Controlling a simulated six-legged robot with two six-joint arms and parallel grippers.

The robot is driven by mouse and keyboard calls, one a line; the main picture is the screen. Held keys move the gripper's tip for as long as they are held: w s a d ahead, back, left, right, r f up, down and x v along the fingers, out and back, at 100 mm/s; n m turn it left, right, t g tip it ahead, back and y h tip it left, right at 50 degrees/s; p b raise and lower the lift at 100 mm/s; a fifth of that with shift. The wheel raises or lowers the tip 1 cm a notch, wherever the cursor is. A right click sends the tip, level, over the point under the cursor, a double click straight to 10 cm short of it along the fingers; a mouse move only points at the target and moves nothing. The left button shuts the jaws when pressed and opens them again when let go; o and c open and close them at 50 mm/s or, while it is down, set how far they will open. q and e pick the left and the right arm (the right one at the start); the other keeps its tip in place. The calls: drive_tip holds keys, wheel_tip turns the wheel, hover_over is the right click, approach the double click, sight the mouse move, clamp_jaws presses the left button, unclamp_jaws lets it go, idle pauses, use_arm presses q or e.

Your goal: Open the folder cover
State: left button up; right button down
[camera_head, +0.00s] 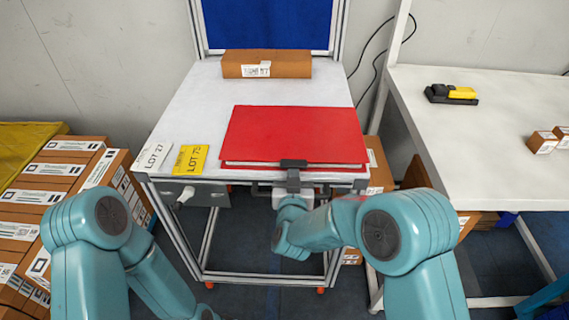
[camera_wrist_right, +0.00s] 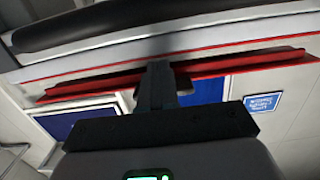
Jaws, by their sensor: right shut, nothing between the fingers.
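The red folder (camera_head: 292,135) lies closed on the white table, its front edge close to the table's front edge. White pages show as a thin strip under the cover. I cannot tell whether the fingertips touch the cover. My left gripper is not in view; only the left arm shows at lower left.
A cardboard box (camera_head: 290,64) lies at the table's back. A white LOT 27 card (camera_head: 153,157) and a yellow LOT 75 card (camera_head: 190,159) lie at front left. A side table (camera_head: 480,130) at right holds a black-and-yellow device (camera_head: 452,94) and small boxes. Cartons (camera_head: 62,180) are stacked at left.

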idle(0.3)
drive_tip(key=shift+w+r+p, duration=0.2)
drive_tip(key=shift+r+p, duration=1.3)
drive_tip(key=shift+r, duration=1.95)
drive_tip(key=shift+w+r+p, duration=0.2)
drive_tip(key=shift+r+p, duration=0.2)
drive_tip(key=shift+r, duration=0.3)
drive_tip(key=shift+w+r+p, duration=0.2)
drive_tip(key=shift+r+p, duration=0.15)
drive_tip(key=shift+r, duration=0.35)
drive_tip(key=r+p, duration=0.1)
drive_tip(key=w+r, duration=0.1)
drive_tip(key=r, duration=0.1)
drive_tip(key=shift+w+r+p, duration=0.15)
drive_tip(key=shift+r+p, duration=0.1)
drive_tip(key=shift+p, duration=0.15)
